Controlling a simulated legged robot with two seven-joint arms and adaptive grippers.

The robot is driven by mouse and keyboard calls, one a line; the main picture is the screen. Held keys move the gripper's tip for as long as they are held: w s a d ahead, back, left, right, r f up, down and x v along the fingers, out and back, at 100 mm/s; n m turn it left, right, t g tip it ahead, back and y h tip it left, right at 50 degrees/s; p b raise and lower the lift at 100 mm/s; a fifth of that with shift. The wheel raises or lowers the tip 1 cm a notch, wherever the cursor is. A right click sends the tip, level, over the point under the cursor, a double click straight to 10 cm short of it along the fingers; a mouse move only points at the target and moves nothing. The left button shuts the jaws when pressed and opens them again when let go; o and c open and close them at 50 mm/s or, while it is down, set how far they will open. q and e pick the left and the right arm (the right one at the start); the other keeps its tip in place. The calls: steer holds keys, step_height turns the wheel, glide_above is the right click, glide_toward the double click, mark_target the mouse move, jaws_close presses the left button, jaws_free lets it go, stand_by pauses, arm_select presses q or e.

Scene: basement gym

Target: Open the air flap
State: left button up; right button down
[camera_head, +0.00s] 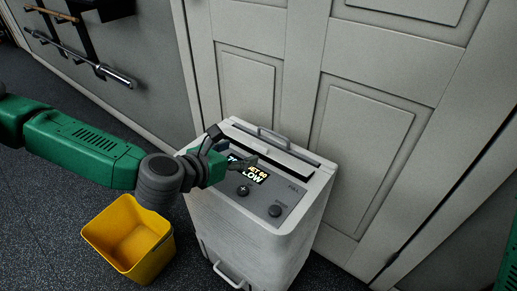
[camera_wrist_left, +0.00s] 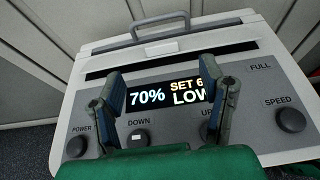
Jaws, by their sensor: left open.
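The air flap appears to be the pale strip with a small tab (camera_wrist_left: 160,47) on top of a white dehumidifier (camera_head: 245,228). It lies along a long dark slot (camera_head: 272,157), and I cannot tell how far it stands open. My left gripper (camera_head: 229,150) is open and empty above the left part of the control panel, partly hiding it. In the left wrist view its two fingers (camera_wrist_left: 160,75) are spread on either side of the lit display (camera_wrist_left: 160,97), short of the slot and tab. My right gripper is out of view.
A grey carrying handle (camera_head: 274,137) stands behind the flap. Knobs and buttons, including the speed knob (camera_wrist_left: 291,120), sit on the panel. A yellow bin (camera_head: 130,238) stands on the floor at left. Pale doors (camera_head: 365,120) rise close behind; a barbell rack (camera_head: 85,60) hangs at upper left.

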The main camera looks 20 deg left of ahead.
mark_target(259, 146)
arm_select(q)
steer(key=b+x, duration=0.2)
steer(key=x, duration=0.7)
steer(key=shift+f, duration=0.1)
steer(key=c, duration=1.2)
